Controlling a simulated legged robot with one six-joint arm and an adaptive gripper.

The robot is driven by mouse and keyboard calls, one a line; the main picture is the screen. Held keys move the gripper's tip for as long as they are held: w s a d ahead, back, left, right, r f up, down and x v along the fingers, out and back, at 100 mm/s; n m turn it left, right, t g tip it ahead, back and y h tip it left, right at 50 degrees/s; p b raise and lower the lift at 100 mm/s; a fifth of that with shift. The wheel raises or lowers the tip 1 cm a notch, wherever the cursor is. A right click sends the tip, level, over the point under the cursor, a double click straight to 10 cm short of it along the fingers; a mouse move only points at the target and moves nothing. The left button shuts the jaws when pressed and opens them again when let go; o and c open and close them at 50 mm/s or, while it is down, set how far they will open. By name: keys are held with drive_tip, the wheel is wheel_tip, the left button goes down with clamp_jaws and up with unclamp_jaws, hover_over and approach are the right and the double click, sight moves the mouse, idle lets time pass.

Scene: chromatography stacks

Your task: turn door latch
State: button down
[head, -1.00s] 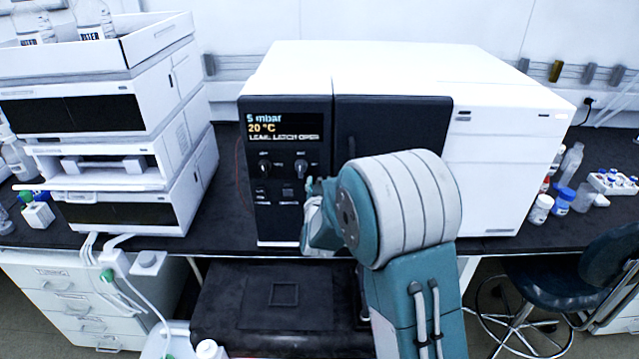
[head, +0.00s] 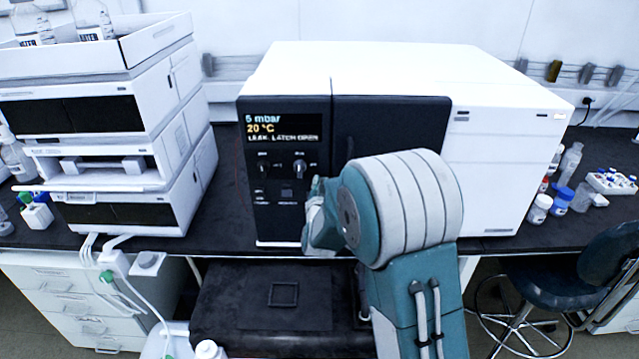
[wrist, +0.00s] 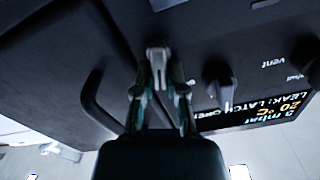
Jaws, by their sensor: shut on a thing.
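In the head view a white instrument (head: 385,65) stands on the bench with a dark door (head: 390,125) on its front. Its display (head: 284,127) reads 5 mbar, 20 °C and a leak, latch open line. In the wrist view, which shows the front inverted, my gripper (wrist: 158,88) is shut on the small grey door latch (wrist: 157,62), with one finger on each side. A bar handle (wrist: 92,102) is on the dark door to the left. My own arm hides the latch in the head view.
A knob (wrist: 220,84) marked vent is close to my gripper on the right in the wrist view. Two knobs show under the display, one of them the right knob (head: 299,168). A stack of white modules (head: 120,195) stands left; bottles (head: 541,208) stand right.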

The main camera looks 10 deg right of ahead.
drive_tip(key=m, duration=0.1)
drive_tip(key=f+m, duration=0.1)
drive_tip(key=m, duration=0.1)
drive_tip(key=shift+s+d+m, duration=0.1)
drive_tip(key=shift+d+m, duration=0.1)
drive_tip(key=shift+m, duration=0.1)
drive_tip(key=shift+s+d+f+m, duration=0.1)
drive_tip(key=shift+f+m, duration=0.15)
drive_tip(key=shift+m, duration=1.55)
drive_tip(key=shift+w+d+f+m, duration=0.1)
drive_tip(key=shift+f+m, duration=0.1)
drive_tip(key=shift+m, duration=1.6)
drive_tip(key=shift+s+d+f+m, duration=0.1)
drive_tip(key=shift+f+m, duration=0.15)
drive_tip(key=shift+m, duration=1.55)
drive_tip(key=c, duration=0.7)
unclamp_jaws()
drive_tip(key=shift+r, duration=0.1)
drive_tip(key=shift+r, duration=0.1)
